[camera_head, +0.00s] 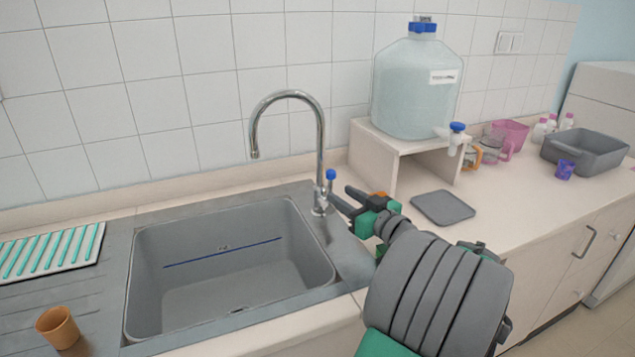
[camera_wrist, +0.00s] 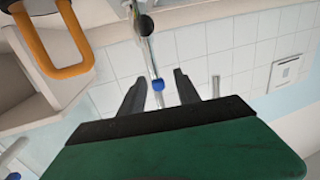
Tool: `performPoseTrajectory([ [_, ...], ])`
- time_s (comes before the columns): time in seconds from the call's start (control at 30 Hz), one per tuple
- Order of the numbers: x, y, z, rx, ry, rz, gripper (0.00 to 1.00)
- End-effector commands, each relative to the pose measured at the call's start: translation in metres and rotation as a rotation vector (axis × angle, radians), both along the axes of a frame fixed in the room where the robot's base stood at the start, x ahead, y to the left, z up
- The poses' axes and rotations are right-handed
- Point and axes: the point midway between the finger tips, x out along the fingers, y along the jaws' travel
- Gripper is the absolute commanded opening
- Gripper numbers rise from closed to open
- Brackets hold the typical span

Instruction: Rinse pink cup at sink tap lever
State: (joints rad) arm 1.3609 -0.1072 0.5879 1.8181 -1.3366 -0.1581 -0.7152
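The tap (camera_head: 318,150) is a tall curved chrome spout behind the sink (camera_head: 235,265). Its lever has a blue knob (camera_head: 331,174). My gripper (camera_head: 342,198) is open and empty, beside the tap base just right of the lever. In the wrist view the blue knob (camera_wrist: 158,85) appears between my two spread fingers (camera_wrist: 160,92); I cannot tell whether they touch it. A pink, see-through cup-like vessel (camera_head: 512,132) stands on the counter at the back right, far from my gripper. I cannot tell whether it is the pink cup. No water stream shows.
A large water jug (camera_head: 412,90) stands on a white stand (camera_head: 385,160) close behind my gripper. A grey mat (camera_head: 443,207) lies right of it. An orange-brown cup (camera_head: 58,327) stands left of the sink, near a striped rack (camera_head: 50,252). A grey bin (camera_head: 585,152) is far right.

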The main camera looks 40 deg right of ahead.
Motion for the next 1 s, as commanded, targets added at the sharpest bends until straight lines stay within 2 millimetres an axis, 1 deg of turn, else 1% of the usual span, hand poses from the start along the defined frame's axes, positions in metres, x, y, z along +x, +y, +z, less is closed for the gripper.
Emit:
performPoseTrajectory([
  [0.03, -0.006, -0.008, 0.002, -0.002, -0.025, -0.017, 0.39],
  [0.07, -0.006, -0.010, 0.004, -0.005, -0.033, -0.020, 0.39],
  [0.13, 0.001, -0.010, 0.008, -0.007, -0.040, -0.018, 0.39],
  [0.4, 0.053, -0.013, 0.008, -0.006, -0.036, -0.014, 0.39],
  [0.5, 0.065, -0.015, 0.007, -0.006, -0.035, -0.016, 0.39],
  [0.6, 0.070, -0.015, 0.006, -0.006, -0.035, -0.018, 0.39],
  [0.8, 0.070, -0.016, 0.006, -0.006, -0.035, -0.020, 0.39],
  [0.87, 0.069, -0.016, 0.006, -0.006, -0.035, -0.020, 0.35],
  [1.0, 0.069, -0.016, 0.006, -0.006, -0.035, -0.021, 0.23],
])
